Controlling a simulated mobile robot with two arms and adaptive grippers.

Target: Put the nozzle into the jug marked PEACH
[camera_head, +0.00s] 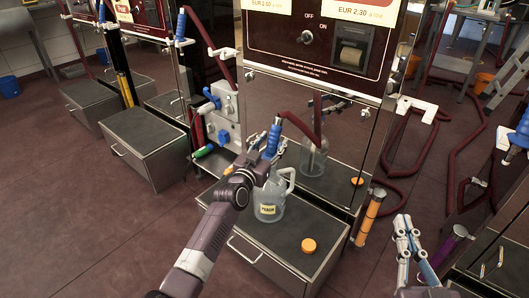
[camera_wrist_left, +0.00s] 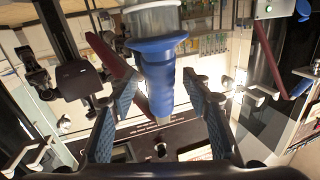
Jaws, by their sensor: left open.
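The clear jug marked PEACH (camera_head: 268,210) stands upright on a dark-topped cabinet. The blue nozzle (camera_head: 272,138) stands upright over its mouth, with a red hose at its top end. In the left wrist view the nozzle (camera_wrist_left: 160,78) has its blue collar against a clear rim (camera_wrist_left: 150,20), seemingly the jug's mouth; the spout itself cannot be made out. My left gripper (camera_head: 264,150) is open, its fingers on either side of the nozzle with gaps; they also show in the left wrist view (camera_wrist_left: 158,95). My right gripper (camera_head: 405,228) is at the lower right, away from the jug.
An orange cap (camera_head: 309,245) lies on the cabinet top (camera_head: 300,222) right of the jug. The pump front (camera_head: 318,45) rises behind. Red hoses (camera_head: 450,150) lie on the right. The floor at the left (camera_head: 70,220) is clear.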

